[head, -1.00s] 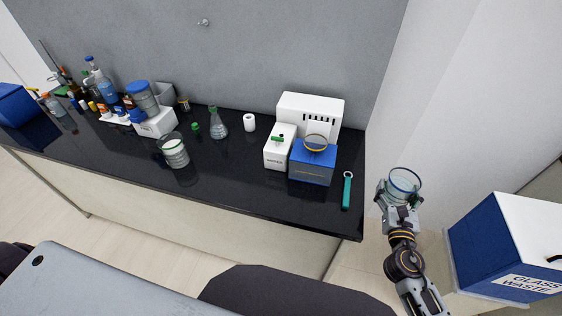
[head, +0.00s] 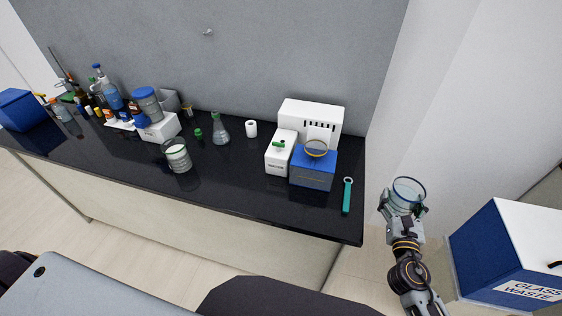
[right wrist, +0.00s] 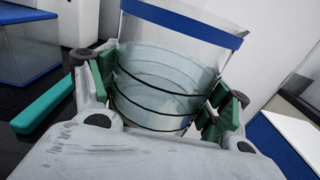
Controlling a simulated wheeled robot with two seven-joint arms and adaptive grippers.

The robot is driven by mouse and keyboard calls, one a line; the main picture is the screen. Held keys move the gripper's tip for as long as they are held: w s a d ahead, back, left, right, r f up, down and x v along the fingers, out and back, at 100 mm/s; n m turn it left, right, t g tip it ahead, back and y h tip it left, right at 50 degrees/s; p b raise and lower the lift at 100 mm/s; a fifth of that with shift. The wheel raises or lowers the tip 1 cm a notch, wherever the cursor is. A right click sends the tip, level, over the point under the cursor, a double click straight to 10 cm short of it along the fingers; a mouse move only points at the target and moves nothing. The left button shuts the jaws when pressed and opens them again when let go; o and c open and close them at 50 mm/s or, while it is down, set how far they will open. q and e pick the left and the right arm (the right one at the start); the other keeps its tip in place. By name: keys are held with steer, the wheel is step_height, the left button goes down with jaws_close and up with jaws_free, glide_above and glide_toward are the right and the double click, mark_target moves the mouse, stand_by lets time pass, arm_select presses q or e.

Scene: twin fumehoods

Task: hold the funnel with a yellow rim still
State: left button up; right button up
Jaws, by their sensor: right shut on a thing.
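My right gripper (head: 403,208) is shut on a clear glass vessel (head: 408,192) with a blue rim, held upright off the right end of the bench. In the right wrist view the green finger pads (right wrist: 163,95) press the sides of this glass vessel (right wrist: 165,78), which has dark rings around it. A round piece with a yellow rim (head: 316,148), perhaps the funnel, sits on top of a blue box (head: 313,170) on the bench, apart from my gripper. Its lower part is hard to make out. My left gripper is out of view.
The black bench (head: 235,185) ends left of my right gripper. A teal-handled tool (head: 346,197) lies near that end. A blue and white glass waste bin (head: 500,245) stands at the right. A beaker (head: 177,157) and a flask (head: 220,130) stand on the bench.

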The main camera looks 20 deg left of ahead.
steer(key=shift+s+a+f, duration=0.1)
steer(key=shift+s+f, duration=0.4)
steer(key=shift+f, duration=0.3)
steer(key=shift+s+f, duration=0.55)
steer(key=shift+f, duration=0.2)
steer(key=shift+s+a+f, duration=0.1)
steer(key=shift+s+f, duration=0.4)
steer(key=shift+f, duration=0.3)
steer(key=shift+s+d+f, duration=0.1)
steer(key=shift+s+f, duration=0.65)
steer(key=shift+f, duration=0.1)
